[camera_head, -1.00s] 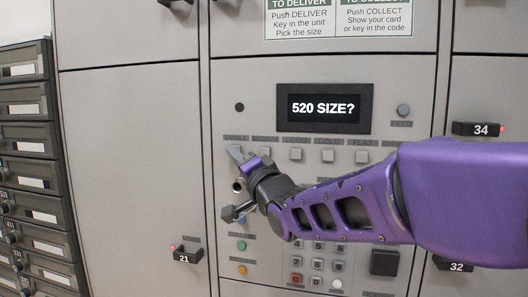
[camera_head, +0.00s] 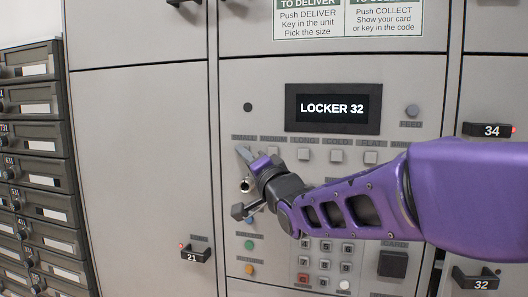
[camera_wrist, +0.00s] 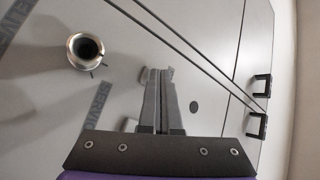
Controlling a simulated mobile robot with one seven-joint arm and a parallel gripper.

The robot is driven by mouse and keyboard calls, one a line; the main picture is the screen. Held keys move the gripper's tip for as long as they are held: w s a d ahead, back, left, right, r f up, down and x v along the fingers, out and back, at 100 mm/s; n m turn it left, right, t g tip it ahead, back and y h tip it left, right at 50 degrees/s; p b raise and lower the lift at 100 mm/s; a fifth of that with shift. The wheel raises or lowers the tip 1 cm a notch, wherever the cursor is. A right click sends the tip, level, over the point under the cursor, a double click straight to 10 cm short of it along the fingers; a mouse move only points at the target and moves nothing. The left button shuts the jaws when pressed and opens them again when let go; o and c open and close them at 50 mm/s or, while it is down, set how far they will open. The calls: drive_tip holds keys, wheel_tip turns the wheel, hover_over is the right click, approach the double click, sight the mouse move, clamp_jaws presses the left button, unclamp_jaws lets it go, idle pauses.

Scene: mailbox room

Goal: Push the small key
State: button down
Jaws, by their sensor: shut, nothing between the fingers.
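The small key sits at the left end of the key row on the grey panel, under its printed label. In the wrist view the shut fingers (camera_wrist: 160,72) point at the panel, with a small grey key (camera_wrist: 143,75) right beside the tips. The display (camera_head: 333,108) above reads "LOCKER 32".
More size keys (camera_head: 303,155) run to the right. A round metal socket (camera_wrist: 85,49) is close to the fingers. A number keypad (camera_head: 325,264) is below my arm. Locker handles 21 (camera_head: 195,254), 34 (camera_head: 488,130) and 32 (camera_head: 476,279) stick out. Dark mailboxes (camera_head: 38,140) line the left.

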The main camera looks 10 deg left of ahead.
drive_tip(key=shift+s, duration=0.8)
drive_tip(key=shift+a, duration=0.1)
